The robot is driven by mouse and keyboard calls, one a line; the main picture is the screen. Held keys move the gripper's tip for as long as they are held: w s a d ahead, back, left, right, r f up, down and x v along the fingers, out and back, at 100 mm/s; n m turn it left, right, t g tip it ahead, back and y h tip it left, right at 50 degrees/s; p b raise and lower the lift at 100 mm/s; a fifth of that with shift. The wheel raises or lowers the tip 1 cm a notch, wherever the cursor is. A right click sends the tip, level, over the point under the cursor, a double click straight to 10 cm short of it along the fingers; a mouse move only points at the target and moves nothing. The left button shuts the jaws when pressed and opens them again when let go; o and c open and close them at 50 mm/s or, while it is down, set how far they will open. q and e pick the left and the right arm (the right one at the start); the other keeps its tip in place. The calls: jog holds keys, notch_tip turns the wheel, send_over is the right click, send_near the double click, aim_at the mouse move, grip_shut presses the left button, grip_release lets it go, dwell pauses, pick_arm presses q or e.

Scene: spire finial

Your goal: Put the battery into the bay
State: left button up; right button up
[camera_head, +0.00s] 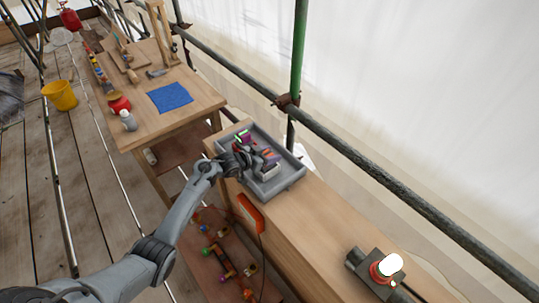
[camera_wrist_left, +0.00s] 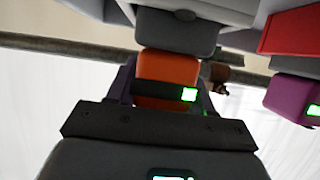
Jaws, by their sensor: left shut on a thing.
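My left gripper (camera_head: 243,160) is over the grey tray (camera_head: 290,184) on the near bench. In the left wrist view, my left gripper (camera_wrist_left: 165,92) is shut on an orange block (camera_wrist_left: 168,67), which appears to be the battery; a dark band with a lit green square crosses it. A dark grey block (camera_wrist_left: 177,30) lies right against its far end; I cannot tell whether they are joined. A purple block (camera_wrist_left: 293,97) with a green light and a red block (camera_wrist_left: 292,31) are at the right. I cannot make out the bay for certain. My right gripper is not in view.
A dark lamp-like device (camera_head: 382,268) with a red ring and glowing white dome stands at the near end of the bench. The bench top (camera_head: 310,219) between tray and device is clear. A scaffold pipe (camera_head: 375,165) runs along the right. An orange item (camera_head: 251,213) hangs on the bench side.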

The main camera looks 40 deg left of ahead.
pick_arm(q)
jog(key=o, duration=1.2)
jog(key=shift+f, duration=0.1)
jog(key=shift+o, duration=0.2)
